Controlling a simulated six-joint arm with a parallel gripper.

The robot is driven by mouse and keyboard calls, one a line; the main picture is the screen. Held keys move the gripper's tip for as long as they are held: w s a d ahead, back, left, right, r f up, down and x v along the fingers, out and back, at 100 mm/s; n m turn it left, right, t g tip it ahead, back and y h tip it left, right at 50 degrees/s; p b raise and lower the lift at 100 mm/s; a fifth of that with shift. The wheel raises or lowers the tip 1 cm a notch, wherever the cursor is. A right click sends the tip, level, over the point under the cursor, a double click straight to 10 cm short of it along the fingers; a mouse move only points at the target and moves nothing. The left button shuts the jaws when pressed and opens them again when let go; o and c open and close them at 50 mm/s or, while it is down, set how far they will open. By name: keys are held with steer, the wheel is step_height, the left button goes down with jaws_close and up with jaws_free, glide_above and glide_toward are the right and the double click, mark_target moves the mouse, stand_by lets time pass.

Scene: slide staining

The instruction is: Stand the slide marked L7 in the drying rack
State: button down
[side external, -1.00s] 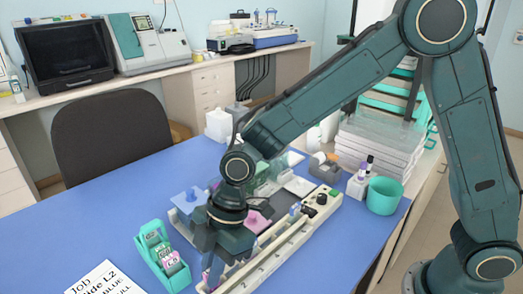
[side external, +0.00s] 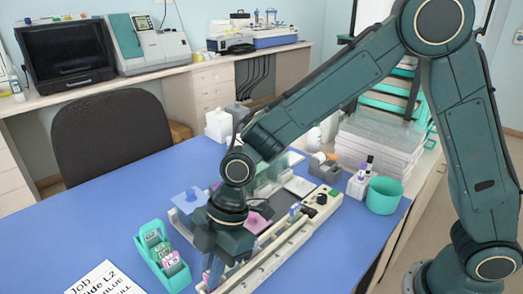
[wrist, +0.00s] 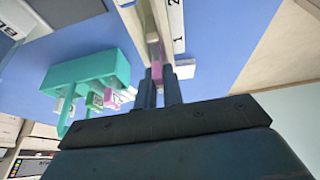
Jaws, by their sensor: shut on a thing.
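My gripper (wrist: 163,88) is shut on a slide with a pink end (wrist: 157,72), seen between the fingertips in the wrist view. Any mark on this slide is not readable. In the side view my gripper (side external: 212,268) is low at the near end of a long cream rail (side external: 270,252). In the wrist view the rail, with printed numbers (wrist: 178,42), lies just beyond the fingertips; I cannot tell whether the slide touches it. I cannot tell for sure whether this rail is the drying rack. A teal holder (side external: 174,275) with several labelled slides (wrist: 112,98) stands to the left.
A staining station with a blue block (side external: 188,199) and a pink block stands behind my gripper, partly hidden by it. A printed job sheet (side external: 103,280) lies at the front left. A teal cup (side external: 384,196) and bottles stand at right. The blue table is clear at left.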

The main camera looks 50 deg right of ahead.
steer(key=shift+f, duration=0.15)
steer(key=c, duration=1.5)
jaws_free()
steer(key=shift+o, duration=0.2)
steer(key=v, duration=1.4)
steer(key=shift+d+f, duration=0.1)
steer(key=shift+d, duration=0.05)
